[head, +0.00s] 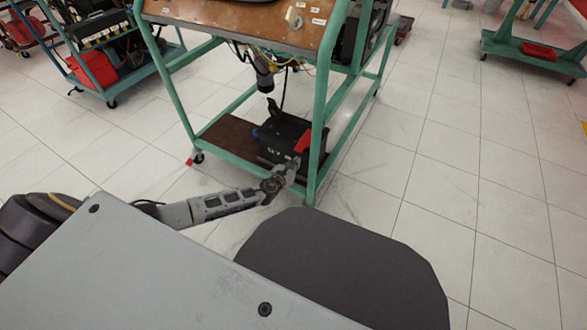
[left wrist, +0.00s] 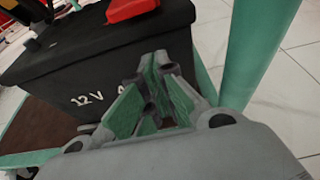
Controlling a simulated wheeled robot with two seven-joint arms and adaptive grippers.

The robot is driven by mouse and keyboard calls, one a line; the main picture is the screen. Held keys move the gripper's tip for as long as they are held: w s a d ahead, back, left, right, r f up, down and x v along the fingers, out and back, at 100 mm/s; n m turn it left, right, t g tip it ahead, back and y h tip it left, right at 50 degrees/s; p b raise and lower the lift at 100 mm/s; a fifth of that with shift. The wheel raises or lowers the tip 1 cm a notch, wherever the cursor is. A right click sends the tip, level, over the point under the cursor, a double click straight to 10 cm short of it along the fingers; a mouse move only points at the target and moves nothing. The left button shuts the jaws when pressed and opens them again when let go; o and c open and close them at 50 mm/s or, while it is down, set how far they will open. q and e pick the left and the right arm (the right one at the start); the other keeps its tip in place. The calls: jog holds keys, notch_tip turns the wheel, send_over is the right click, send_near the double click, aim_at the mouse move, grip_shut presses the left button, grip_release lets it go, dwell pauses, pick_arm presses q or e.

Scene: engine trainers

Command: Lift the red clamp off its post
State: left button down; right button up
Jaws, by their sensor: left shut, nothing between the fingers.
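The red clamp (head: 303,140) sits on top of the black battery, at its right end near the green frame leg. It also shows at the top of the left wrist view (left wrist: 131,9), cut off by the edge; its post is hidden. The black battery (head: 270,136) stands on the low shelf, and its front with "12 V" lettering fills much of the left wrist view (left wrist: 60,85). My left gripper (head: 293,163) is shut and empty, in front of the battery and below the clamp. Its fingertips (left wrist: 154,62) meet before the battery's front face. My right gripper is out of view.
The green trainer frame (head: 316,135) stands close to the right of my left gripper; its leg also shows in the left wrist view (left wrist: 252,45). A brown shelf (head: 230,138) carries the battery. A second trainer (head: 110,60) stands back left. Open tiled floor lies right.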

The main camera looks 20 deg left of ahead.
pick_arm(q)
notch_tip(320, 180, up, 4)
jog(key=shift+f+p, duration=0.2)
jog(key=shift+p, duration=0.2)
dwell(0.3)
jog(key=shift+r, duration=0.1)
